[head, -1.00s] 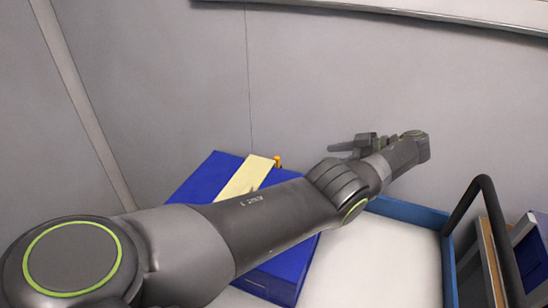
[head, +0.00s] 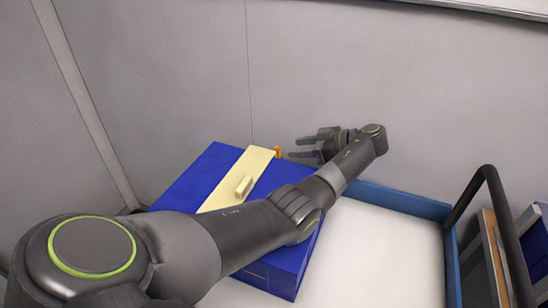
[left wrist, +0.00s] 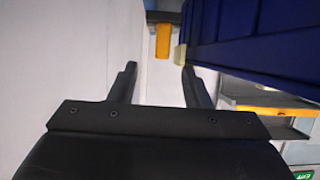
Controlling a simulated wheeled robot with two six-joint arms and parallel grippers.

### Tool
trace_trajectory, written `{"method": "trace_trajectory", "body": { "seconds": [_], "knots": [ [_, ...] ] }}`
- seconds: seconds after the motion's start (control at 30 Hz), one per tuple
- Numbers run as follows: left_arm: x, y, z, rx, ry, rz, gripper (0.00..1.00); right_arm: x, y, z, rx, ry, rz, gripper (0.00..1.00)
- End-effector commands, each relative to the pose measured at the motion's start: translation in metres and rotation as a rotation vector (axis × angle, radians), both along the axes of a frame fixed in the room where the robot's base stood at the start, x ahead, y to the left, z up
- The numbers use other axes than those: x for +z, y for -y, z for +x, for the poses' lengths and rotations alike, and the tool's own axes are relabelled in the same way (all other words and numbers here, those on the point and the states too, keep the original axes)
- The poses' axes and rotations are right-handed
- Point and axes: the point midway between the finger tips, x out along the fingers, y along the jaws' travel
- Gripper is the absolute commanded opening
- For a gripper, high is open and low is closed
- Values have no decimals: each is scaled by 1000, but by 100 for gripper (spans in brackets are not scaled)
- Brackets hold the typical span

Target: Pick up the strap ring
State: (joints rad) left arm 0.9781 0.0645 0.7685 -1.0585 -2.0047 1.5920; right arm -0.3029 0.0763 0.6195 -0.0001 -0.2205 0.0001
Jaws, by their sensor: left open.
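The strap ring appears to be the small orange piece (head: 278,151) at the far end of the cream strap (head: 215,196) on the blue box (head: 200,176). In the left wrist view the orange piece (left wrist: 163,42) hangs beside the dark blue box wall (left wrist: 245,45). My left gripper (head: 296,148) is open and empty, just right of the orange piece in the head view. In the left wrist view its two fingertips (left wrist: 158,70) are apart, with the orange piece beyond the gap between them. My left forearm hides part of the box. My right gripper is not in view.
The box stands in a white-floored tray with a blue rim (head: 400,200). A black handle (head: 485,185) and several upright panels stand at the right. A grey wall (head: 330,70) rises close behind the gripper. The tray floor right of the box is clear.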

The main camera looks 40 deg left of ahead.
Motion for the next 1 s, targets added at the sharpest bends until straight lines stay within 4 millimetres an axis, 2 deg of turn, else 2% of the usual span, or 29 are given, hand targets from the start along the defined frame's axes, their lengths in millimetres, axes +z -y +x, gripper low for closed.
{"method": "trace_trajectory", "body": {
  "seconds": [0.13,0.3,0.63,0.9,0.97,1.0],
  "knots": [
    [1,-19,-7,3,-4,0,44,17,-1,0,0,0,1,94],
    [-7,-39,-13,2,-2,0,44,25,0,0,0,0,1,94],
    [-12,-45,-13,0,0,-1,44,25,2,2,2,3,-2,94],
    [-12,-45,-13,0,0,0,8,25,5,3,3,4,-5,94],
    [-12,-45,-13,0,0,-1,0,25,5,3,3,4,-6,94],
    [-12,-45,-13,0,0,0,0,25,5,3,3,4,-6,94]
  ]
}}
